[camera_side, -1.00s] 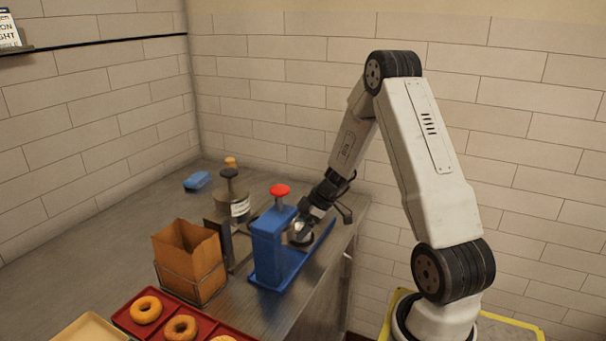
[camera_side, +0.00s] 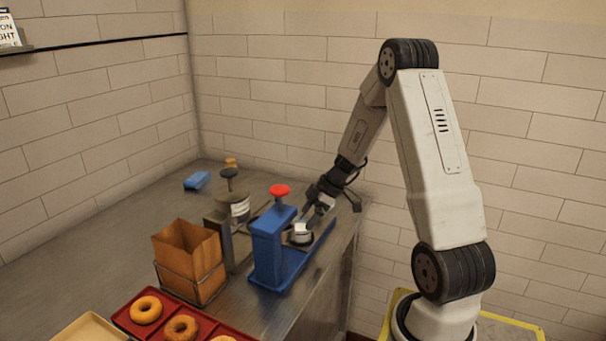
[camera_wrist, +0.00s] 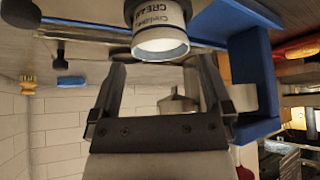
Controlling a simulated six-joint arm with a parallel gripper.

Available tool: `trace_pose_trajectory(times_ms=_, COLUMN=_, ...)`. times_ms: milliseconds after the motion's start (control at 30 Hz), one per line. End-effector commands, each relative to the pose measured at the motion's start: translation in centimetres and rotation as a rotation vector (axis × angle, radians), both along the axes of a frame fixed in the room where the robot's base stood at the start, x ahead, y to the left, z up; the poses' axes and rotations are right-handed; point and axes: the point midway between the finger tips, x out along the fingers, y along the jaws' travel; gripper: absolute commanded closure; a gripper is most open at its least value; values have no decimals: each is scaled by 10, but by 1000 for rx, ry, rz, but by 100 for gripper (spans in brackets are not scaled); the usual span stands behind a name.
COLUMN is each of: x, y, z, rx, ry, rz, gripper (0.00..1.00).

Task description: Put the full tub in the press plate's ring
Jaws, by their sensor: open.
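The white cream tub (camera_side: 300,230) stands upright on the blue press plate (camera_side: 312,258), beside the blue press (camera_side: 267,247) with its red knob (camera_side: 279,190). In the wrist view the tub (camera_wrist: 160,38) shows its label and pale top; its base sits within a black ring (camera_wrist: 160,6). Part of the ring is out of that frame. My gripper (camera_side: 318,209) is open just up and right of the tub. In the wrist view its fingers (camera_wrist: 163,68) are apart, with the tub beyond their tips and nothing between them.
A labelled container (camera_side: 239,208) with a black knob stands behind the press. A paper bag (camera_side: 188,252) in a wire holder is left of it, and a red tray (camera_side: 203,329) with bagels is in front. A small blue object (camera_side: 197,180) lies at the back.

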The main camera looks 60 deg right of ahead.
Motion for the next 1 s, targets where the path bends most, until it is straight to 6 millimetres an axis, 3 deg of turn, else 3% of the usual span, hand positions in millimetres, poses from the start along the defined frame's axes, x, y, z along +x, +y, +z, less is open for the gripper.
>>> trace_pose_trajectory(times_ms=200, x=-17, y=-11, z=31, rx=-2, ry=-2, rz=-3, gripper=0)
trace_pose_trajectory(times_ms=500, x=-32, y=-21, z=60, rx=0, ry=0, rz=-1, gripper=0)
trace_pose_trajectory(times_ms=1000, x=-35, y=-23, z=65, rx=1, ry=2, rz=0, gripper=0)
